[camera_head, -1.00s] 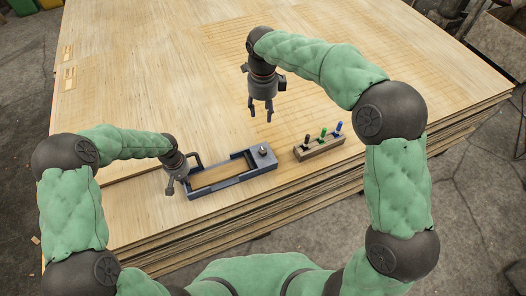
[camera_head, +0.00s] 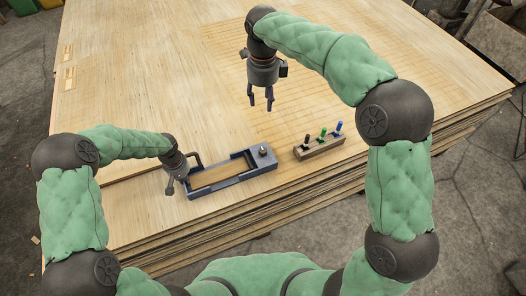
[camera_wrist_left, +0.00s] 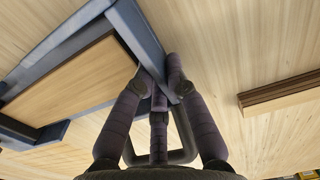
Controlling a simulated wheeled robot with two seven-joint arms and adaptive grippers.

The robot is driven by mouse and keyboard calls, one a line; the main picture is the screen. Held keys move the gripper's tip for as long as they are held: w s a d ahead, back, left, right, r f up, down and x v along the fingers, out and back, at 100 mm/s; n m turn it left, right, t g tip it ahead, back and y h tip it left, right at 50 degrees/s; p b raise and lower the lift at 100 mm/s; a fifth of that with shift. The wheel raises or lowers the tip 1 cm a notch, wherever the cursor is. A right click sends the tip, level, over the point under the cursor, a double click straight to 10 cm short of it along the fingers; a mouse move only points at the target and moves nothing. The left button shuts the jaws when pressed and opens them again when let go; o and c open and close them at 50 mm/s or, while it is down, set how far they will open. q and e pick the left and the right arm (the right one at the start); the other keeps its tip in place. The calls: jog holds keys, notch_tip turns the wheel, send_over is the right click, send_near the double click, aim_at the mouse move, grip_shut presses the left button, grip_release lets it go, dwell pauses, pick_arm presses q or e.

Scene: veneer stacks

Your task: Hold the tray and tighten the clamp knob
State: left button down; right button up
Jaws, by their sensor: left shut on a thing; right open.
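The tray (camera_head: 236,183) is a blue-grey rectangular frame around a wood-coloured middle, lying on the veneer stack. The clamp knob (camera_head: 263,149) is a small piece on the block at the tray's right end. My left gripper (camera_head: 183,181) is shut on the tray's left end; the left wrist view shows its fingers (camera_wrist_left: 163,84) on the tray's wall (camera_wrist_left: 133,32). My right gripper (camera_head: 261,106) is open and empty, pointing down above the sheet, behind the knob and apart from it.
A wooden block (camera_head: 320,149) with black, green and blue handled tools stands right of the tray, near the stack's front edge. The veneer surface (camera_head: 160,75) behind is broadly clear. In the left wrist view a wooden strip (camera_wrist_left: 282,92) lies right of the tray.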

pick_arm(q)
jog(key=c, duration=1.2)
grip_release()
jog(key=shift+r, duration=0.1)
notch_tip(320, 180, up, 19)
jog(key=p, duration=0.5)
